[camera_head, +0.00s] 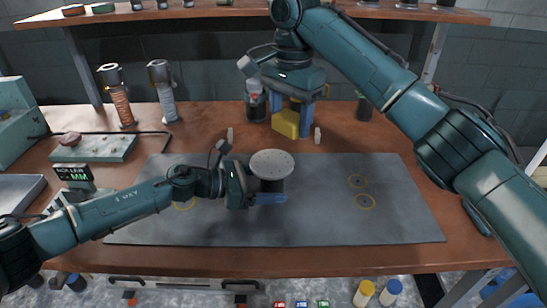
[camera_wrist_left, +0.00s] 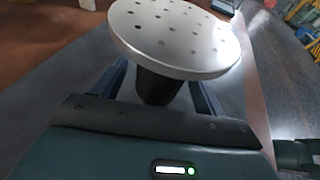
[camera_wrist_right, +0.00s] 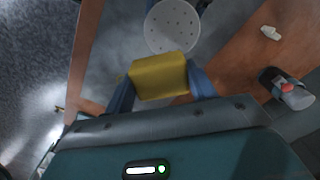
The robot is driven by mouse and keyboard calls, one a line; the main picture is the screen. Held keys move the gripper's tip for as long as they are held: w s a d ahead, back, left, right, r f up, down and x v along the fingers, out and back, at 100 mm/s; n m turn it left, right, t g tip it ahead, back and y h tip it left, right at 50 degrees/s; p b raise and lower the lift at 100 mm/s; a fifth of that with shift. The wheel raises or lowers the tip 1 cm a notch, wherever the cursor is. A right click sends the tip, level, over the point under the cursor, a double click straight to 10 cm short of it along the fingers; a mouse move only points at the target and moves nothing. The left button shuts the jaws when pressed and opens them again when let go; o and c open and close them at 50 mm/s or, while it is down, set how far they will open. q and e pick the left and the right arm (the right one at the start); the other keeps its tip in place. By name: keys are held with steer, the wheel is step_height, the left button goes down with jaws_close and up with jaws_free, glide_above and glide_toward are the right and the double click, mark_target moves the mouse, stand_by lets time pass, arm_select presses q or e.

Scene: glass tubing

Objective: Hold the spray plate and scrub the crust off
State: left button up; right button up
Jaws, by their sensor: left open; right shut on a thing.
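The spray plate (camera_head: 272,163) is a pale round disc with small holes on a dark stem, standing upright over the grey mat. It also shows in the left wrist view (camera_wrist_left: 175,38) and the right wrist view (camera_wrist_right: 172,27). My left gripper (camera_head: 272,198) has its fingers on either side of the dark stem (camera_wrist_left: 158,88), below the disc, and is open. My right gripper (camera_head: 297,122) is shut on a yellow sponge (camera_head: 286,123), which shows between its fingers (camera_wrist_right: 159,76). The sponge is behind the plate, apart from it. No clear crust shows on the disc.
The grey mat (camera_head: 320,225) has yellow ring marks (camera_head: 366,201) and free room at right. Two coiled cylinders (camera_head: 162,92) stand at the back left.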

arm_select(q)
steer(key=v, duration=1.2)
